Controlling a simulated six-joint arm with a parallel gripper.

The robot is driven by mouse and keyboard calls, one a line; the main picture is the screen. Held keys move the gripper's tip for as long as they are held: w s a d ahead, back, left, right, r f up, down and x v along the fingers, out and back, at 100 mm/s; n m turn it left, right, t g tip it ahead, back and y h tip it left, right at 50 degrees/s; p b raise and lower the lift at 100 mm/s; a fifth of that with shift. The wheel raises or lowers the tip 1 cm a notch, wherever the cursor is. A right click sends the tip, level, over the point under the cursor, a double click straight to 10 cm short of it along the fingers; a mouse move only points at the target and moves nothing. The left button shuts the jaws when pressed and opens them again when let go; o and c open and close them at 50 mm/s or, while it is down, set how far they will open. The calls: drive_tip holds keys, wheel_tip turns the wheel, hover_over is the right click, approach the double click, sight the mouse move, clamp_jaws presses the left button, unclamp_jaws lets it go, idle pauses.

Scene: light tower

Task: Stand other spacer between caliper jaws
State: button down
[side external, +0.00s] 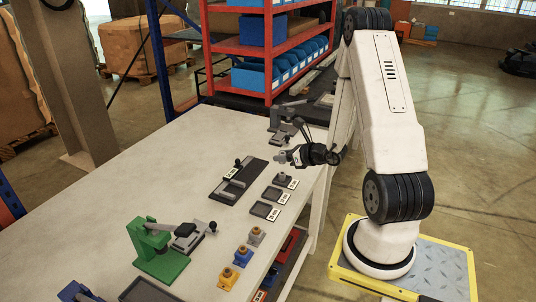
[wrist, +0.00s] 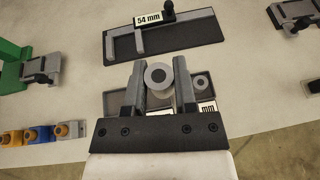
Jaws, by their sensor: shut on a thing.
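A grey cylindrical spacer with a dark centre (wrist: 158,72) is held between the two fingers of my gripper (wrist: 159,80). In the side view my gripper (side external: 288,157) is above the right side of the table, with the spacer at its tip. The caliper (side external: 232,183), a grey bar with jaws and a black knob on a dark base, lies left of and below it. In the wrist view the caliper (wrist: 151,36) is ahead of the fingers, with a "54 mm" label. No spacer shows between its jaws. Another grey spacer (wrist: 201,82) sits on a dark tray, right of the fingers.
Dark labelled trays (side external: 264,210) line the table's right edge. Grey, yellow and blue blocks (side external: 242,256) stand nearer the camera. A green press (side external: 158,248) is at the front left, and a grey device (side external: 280,125) behind my gripper. Table left of the caliper is clear.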

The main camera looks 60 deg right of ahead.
drive_tip(key=a+f+n+g+y, duration=0.1)
drive_tip(key=a+n+g+y, duration=0.5)
drive_tip(key=a+n+y, duration=0.95)
drive_tip(key=s+a+f+n+g+h, duration=0.1)
drive_tip(key=s+a+n+g+h, duration=0.1)
drive_tip(key=s+a+n+g, duration=0.35)
drive_tip(key=s+a+f+n+g+h, duration=0.1)
drive_tip(key=s+a+n+g+h, duration=0.15)
drive_tip(key=s+n+g, duration=0.65)
drive_tip(key=w+d+r+n+g+h, duration=0.1)
drive_tip(key=d+n+g+h, duration=0.5)
drive_tip(key=d+n+h, duration=0.5)
drive_tip(key=w+r+n+t+h, duration=0.3)
drive_tip(key=w+n+t+h, duration=0.9)
drive_tip(key=w, duration=0.3)
drive_tip(key=shift+d+r+n, duration=0.2)
drive_tip(key=shift+d+n, duration=0.15)
drive_tip(key=shift+n, duration=0.45)
